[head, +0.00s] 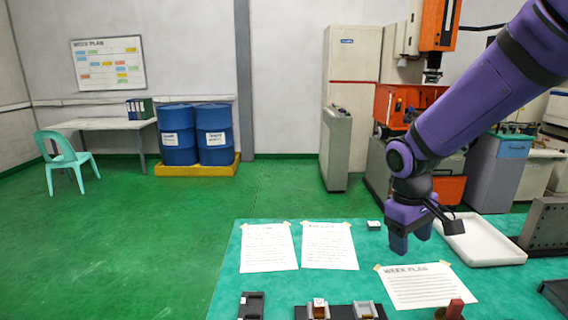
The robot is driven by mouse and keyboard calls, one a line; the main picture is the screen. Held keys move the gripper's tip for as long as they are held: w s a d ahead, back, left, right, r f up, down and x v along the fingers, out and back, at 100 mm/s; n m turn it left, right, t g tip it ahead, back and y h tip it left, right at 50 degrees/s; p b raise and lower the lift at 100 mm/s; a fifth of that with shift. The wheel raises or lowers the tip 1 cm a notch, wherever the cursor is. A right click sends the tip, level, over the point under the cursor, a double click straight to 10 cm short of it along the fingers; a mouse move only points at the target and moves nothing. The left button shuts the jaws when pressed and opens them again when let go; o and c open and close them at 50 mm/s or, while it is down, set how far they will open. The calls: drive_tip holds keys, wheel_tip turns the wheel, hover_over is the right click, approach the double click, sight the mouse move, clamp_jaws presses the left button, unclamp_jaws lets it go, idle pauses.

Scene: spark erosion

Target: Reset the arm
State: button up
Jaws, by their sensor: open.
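My purple arm reaches in from the upper right of the head view. My gripper (408,240) points down over the green-topped table (232,290), just left of a white tray (480,240). Its jaws are open, with nothing seen between them. The gripper hides part of the table behind it.
Taped paper sheets (330,246) and a week plan sheet (420,286) lie on the table. Small holders (340,311) stand at its front edge, and a grey perforated block (545,238) at the right. Machines and blue drums (178,136) stand behind.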

drive_tip(key=s+d+r+m+t+y, duration=0.1)
drive_tip(key=s+d+r+m+t, duration=0.1)
drive_tip(key=s+r, duration=0.5)
drive_tip(key=s+d+r+m+t, duration=0.2)
drive_tip(key=s+r, duration=0.5)
drive_tip(key=s, duration=0.4)
drive_tip(key=shift+s+d+r+m+t+y, duration=0.25)
drive_tip(key=shift+s+d+m+t+y, duration=0.15)
drive_tip(key=shift+m+t, duration=0.25)
